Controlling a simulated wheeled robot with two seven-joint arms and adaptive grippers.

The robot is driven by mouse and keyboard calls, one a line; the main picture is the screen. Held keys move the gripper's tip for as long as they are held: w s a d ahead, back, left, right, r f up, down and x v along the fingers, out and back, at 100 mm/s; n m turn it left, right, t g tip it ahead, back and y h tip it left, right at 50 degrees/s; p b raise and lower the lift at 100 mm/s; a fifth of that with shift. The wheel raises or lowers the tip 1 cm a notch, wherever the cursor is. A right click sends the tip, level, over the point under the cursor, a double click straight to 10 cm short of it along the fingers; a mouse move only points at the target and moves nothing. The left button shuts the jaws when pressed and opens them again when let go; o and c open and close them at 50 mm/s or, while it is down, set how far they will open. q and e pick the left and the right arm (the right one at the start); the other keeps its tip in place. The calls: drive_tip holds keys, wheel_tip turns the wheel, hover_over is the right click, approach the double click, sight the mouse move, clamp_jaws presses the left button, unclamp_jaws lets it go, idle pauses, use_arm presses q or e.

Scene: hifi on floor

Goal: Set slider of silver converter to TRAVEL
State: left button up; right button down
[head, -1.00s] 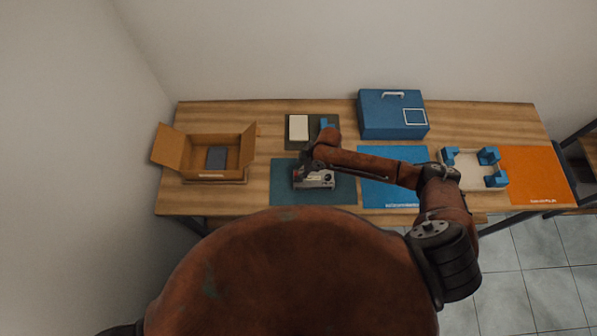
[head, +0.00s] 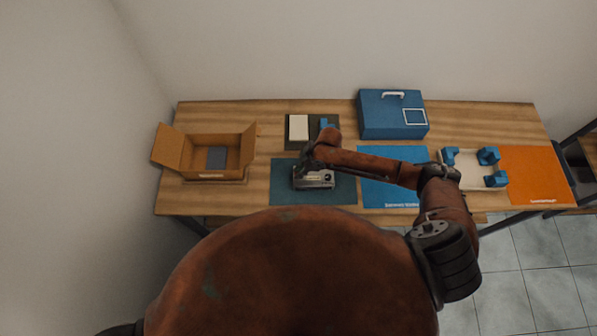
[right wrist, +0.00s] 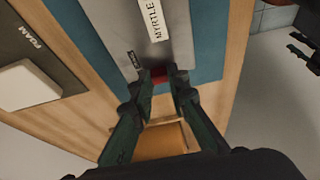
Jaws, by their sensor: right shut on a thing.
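The silver converter (head: 316,183) lies on the dark teal mat (head: 343,190) at the table's front, partly hidden under my right gripper (head: 306,170). In the right wrist view its grey face (right wrist: 182,40) bears a white label reading MYRTLE (right wrist: 155,20) and a small dark marking (right wrist: 134,59) too small to read. My right gripper (right wrist: 158,78) is at the converter, its fingertips closed together at a small red part (right wrist: 159,72), which looks like the slider knob. The fingertips hide most of that part, so its exact setting cannot be told. My left gripper is not in view.
An open cardboard box (head: 247,150) holding a dark grey item stands at left. A white block (head: 298,127) lies on a dark foam mat behind the converter. A blue case (head: 393,115), blue mat (head: 386,191), white tray with blue corners (head: 468,175) and orange mat (head: 537,175) are rightward.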

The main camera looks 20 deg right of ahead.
sight(316, 175)
drive_tip(key=d, duration=0.1)
drive_tip(key=d+p, duration=0.1)
drive_tip(key=shift+s+d+r, duration=0.1)
drive_tip(key=shift+s+d, duration=0.25)
drive_tip(key=shift+s, duration=0.05)
drive_tip(key=c, duration=1.8)
unclamp_jaws()
drive_tip(key=shift+c, duration=0.2)
drive_tip(key=v, duration=1.1)
drive_tip(key=shift+d+r, duration=0.25)
drive_tip(key=shift+r, duration=0.1)
drive_tip(key=shift+a, duration=0.1)
